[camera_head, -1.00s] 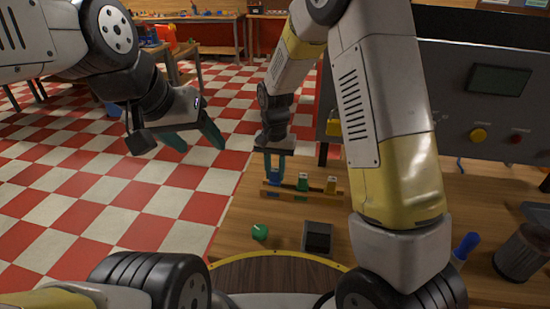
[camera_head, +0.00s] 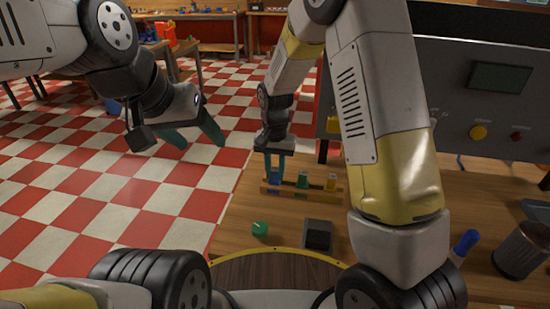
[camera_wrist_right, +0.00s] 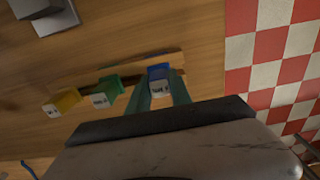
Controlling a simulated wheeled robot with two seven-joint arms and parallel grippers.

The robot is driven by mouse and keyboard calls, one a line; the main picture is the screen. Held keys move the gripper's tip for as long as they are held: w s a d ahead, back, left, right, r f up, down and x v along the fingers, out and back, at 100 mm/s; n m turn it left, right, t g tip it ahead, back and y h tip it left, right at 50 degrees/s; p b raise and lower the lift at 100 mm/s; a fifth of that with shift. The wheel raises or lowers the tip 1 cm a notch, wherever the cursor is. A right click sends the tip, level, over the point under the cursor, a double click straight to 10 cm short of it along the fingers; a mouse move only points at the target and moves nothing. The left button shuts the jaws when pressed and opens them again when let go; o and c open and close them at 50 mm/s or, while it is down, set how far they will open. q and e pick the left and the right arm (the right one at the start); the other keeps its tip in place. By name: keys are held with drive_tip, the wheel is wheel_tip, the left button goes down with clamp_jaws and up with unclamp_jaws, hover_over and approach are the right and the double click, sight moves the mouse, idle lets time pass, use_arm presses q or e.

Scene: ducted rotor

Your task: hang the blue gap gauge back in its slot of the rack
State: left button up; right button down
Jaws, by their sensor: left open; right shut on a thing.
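The blue gap gauge (camera_wrist_right: 159,78) is between the teal fingers of my right gripper (camera_wrist_right: 159,95), which is shut on it. In the head view the blue gauge (camera_head: 274,177) is at the left end of the wooden rack (camera_head: 303,195), below my right gripper (camera_head: 275,165). I cannot tell whether it is fully seated in its slot. A green gauge (camera_head: 303,180) and a yellow gauge (camera_head: 331,183) stand in the rack to its right. My left gripper (camera_head: 200,136) is open and empty, over the floor at the left, far from the rack.
A green round knob-like piece (camera_head: 259,228) and a dark box (camera_head: 317,234) lie on the table in front of the rack. A grey machine panel (camera_head: 440,110) stands behind at right. A blue-handled tool (camera_head: 465,241) and a dark cylinder (camera_head: 520,251) are at right.

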drive_tip(key=c, duration=1.1)
unclamp_jaws()
drive_tip(key=shift+r, duration=0.1)
drive_tip(key=shift+r, duration=0.4)
wheel_tip(320, 180, up, 7)
drive_tip(key=shift+d+r, duration=0.1)
drive_tip(key=s+d+r+n+t+y, duration=0.1)
drive_tip(key=s+d+r+t, duration=0.1)
drive_tip(key=s+d+r, duration=0.4)
drive_tip(key=s+d+r+t+y, duration=0.1)
drive_tip(key=s+d+r, duration=0.35)
drive_tip(key=r, duration=0.35)
drive_tip(key=s+d+r+n+t, duration=0.1)
drive_tip(key=s, duration=0.4)
drive_tip(key=s+d+r+t, duration=0.1)
drive_tip(key=s+d+t, duration=0.1)
drive_tip(key=s, duration=0.2)
drive_tip(key=shift+s+d+r+n, duration=0.25)
drive_tip(key=shift+s+r+n, duration=0.05)
drive_tip(key=shift+s+n, duration=0.1)
